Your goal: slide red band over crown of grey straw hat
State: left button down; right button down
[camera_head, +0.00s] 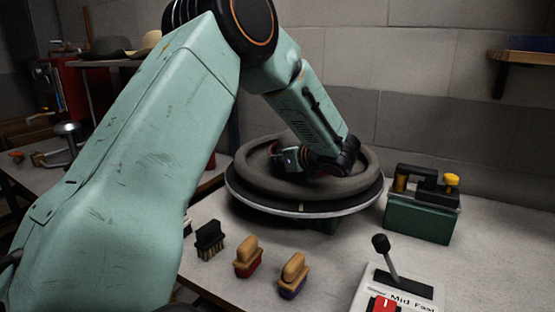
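A thick grey ring-shaped form (350,184) sits on a dark round turntable (303,207) with a pale rim at the back of the workbench. I cannot tell whether it is the grey straw hat; no crown stands out above it. My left arm comes in from the left and reaches down over it. My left gripper (290,160) is small, dark and low inside the ring, partly merged with its shadow, so I cannot tell its fingers or any contact. I cannot make out a red band. My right gripper is not in view.
Black (210,240), red (248,257) and purple-based (293,275) brushes stand in front of the turntable. A green box (422,215) with a yellow knob is at right, and a lever control panel (390,290) at front right. Hats (106,46) sit on a shelf at back left.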

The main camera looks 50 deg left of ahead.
pick_arm(q)
jog(key=shift+f, duration=0.1)
jog(key=c, duration=1.8)
grip_release()
jog(key=shift+s, duration=0.15)
jog(key=o, duration=0.4)
jog(key=shift+r, duration=0.2)
jog(key=shift+c, duration=0.2)
jog(key=shift+d, duration=0.1)
jog(key=v, duration=0.6)
jog(key=shift+d+r, duration=0.1)
jog(key=shift+d, duration=0.15)
jog(key=shift+s+d+r, duration=0.2)
jog(key=shift+d, duration=0.35)
jog(key=shift+d, duration=0.1)
